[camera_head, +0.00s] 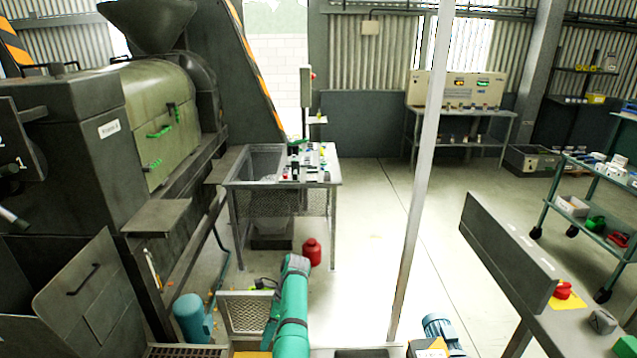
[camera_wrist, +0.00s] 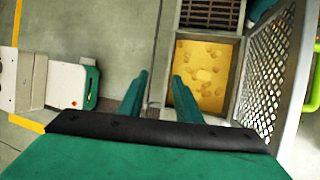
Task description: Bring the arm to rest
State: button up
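My gripper (camera_wrist: 160,76) shows in the wrist view with two teal fingers apart and nothing between them. It points down over grey floor, just left of a yellow-bottomed bin (camera_wrist: 205,60) holding small brownish pieces. In the head view my teal arm (camera_head: 292,310) rises from the bottom edge, bent at a rounded joint; the fingers cannot be made out there. No object is seen in its grasp.
A large press (camera_head: 150,110) stands at left. A mesh-sided table (camera_head: 255,185) with small items is ahead, a red container (camera_head: 311,252) on the floor beside it. A thin post (camera_head: 415,190) stands right of my arm. Blue motors (camera_head: 190,318) are low down. Floor beyond is open.

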jog(key=s+d+f+n+t+h, duration=0.1)
jog(key=s+d+f+t, duration=0.15)
jog(key=f, duration=0.55)
jog(key=s+d+f+n+t, duration=0.15)
jog(key=d+f, duration=0.25)
jog(key=f, duration=0.4)
jog(key=s+d+f+t+h, duration=0.1)
jog(key=s+d+f, duration=0.25)
jog(key=f, duration=0.45)
jog(key=s+d+f+n+t+h, duration=0.1)
jog(key=s+d+f+n+t, duration=0.2)
jog(key=s, duration=0.6)
jog(key=s+d+f+n+t+h, duration=0.1)
jog(key=s+d+f+n, duration=0.15)
jog(key=s+d, duration=0.4)
jog(key=s+a+r+n+t, duration=0.1)
jog(key=s+r+n+t, duration=0.2)
jog(key=s+r, duration=0.55)
jog(key=s+r+n+t, duration=0.2)
jog(key=s+r, duration=0.4)
jog(key=s, duration=0.6)
jog(key=s+a+r+n+t, duration=0.1)
jog(key=s+r, duration=0.4)
jog(key=r, duration=0.7)
jog(key=s+a+r+n+t, duration=0.1)
jog(key=s+r+n+t, duration=0.2)
jog(key=r, duration=1)
jog(key=shift+s+a+r+n, duration=0.25)
jog(key=shift+s+n, duration=0.35)
jog(key=shift+s, duration=0.45)
